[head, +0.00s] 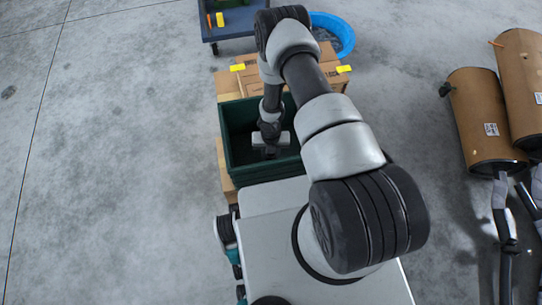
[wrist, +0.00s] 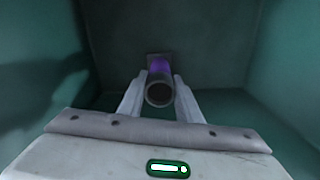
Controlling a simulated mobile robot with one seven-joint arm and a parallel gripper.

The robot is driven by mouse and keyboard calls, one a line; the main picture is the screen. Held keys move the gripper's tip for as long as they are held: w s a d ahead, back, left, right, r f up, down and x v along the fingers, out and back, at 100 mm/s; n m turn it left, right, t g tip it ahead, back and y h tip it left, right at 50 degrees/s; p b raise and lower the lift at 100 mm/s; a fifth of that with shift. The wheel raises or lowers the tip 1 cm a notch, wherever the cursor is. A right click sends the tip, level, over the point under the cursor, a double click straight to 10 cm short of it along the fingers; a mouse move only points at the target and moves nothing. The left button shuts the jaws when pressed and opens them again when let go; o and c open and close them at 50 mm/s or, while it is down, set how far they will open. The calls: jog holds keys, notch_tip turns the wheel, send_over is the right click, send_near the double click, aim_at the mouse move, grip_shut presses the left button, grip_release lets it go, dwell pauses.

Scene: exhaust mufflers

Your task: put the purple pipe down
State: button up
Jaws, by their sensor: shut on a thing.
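In the wrist view the purple pipe (wrist: 160,92) is held between the two fingers of my gripper (wrist: 160,88). Its round, open grey end faces the camera, and a purple part and a flat flange-like piece show behind it. The gripper is inside a dark green crate (head: 232,158), whose walls (wrist: 285,65) surround it in the wrist view. In the head view my gripper (head: 270,150) is down in the crate, and the pipe is hidden by my arm. I cannot tell whether the pipe touches the crate's floor.
The crate stands on a wooden pallet (head: 228,180), with cardboard boxes (head: 330,80) behind it. A blue ring-shaped basin (head: 345,40) and a dark blue cart (head: 225,32) are farther back. The floor at the left is clear.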

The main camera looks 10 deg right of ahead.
jog(key=shift+f, duration=0.45)
jog(key=o, duration=1)
jog(key=shift+r, duration=0.1)
